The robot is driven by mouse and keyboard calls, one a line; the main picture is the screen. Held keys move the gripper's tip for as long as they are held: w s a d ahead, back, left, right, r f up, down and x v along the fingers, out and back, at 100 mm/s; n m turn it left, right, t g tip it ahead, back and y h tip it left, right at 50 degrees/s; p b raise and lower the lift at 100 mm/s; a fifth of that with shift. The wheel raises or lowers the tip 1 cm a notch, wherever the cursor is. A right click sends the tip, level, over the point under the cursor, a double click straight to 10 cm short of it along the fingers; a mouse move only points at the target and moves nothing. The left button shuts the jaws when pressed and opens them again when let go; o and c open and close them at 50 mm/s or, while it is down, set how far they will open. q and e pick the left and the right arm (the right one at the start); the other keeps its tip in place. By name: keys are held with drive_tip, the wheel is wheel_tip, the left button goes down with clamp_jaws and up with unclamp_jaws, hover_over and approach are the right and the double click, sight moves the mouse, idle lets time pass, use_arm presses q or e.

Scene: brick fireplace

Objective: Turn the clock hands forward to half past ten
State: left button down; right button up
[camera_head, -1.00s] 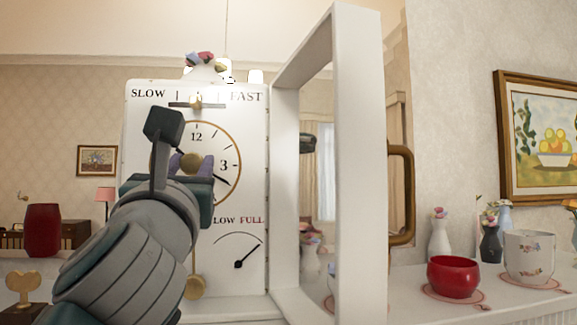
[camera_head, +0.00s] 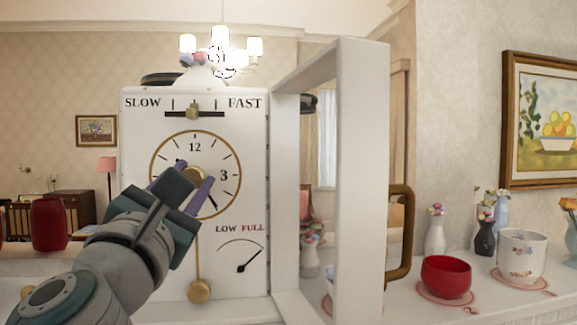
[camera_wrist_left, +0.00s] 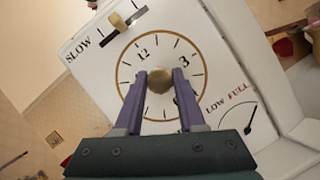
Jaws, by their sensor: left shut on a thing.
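The white clock (camera_head: 140,240) faces me, with a round brass-rimmed dial (camera_head: 168,148) and a round brass knob (camera_head: 193,174) at its centre. My left gripper (camera_head: 195,177) is shut on this knob, with one purple finger on each side; the left wrist view shows the knob (camera_wrist_left: 160,79) between the fingertips. The longer black hand (camera_head: 213,202) points near the 5 position. My right gripper is not in view.
The clock's door (camera_head: 360,170) stands open on the right, with a brown handle (camera_head: 401,232). A pendulum (camera_head: 199,291) hangs below the dial. On the shelf at right are a red bowl (camera_head: 446,277), a flowered cup (camera_head: 521,257) and vases (camera_head: 435,236).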

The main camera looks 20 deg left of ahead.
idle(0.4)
use_arm(q)
drive_tip(key=c, duration=0.5)
unclamp_jaws()
drive_tip(key=b+v, duration=0.3)
drive_tip(key=v, duration=0.6)
drive_tip(key=shift+s+f+b, duration=0.15)
drive_tip(key=shift+s+b, duration=0.15)
drive_tip(key=shift+s, duration=0.05)
drive_tip(key=shift+d, duration=0.15)
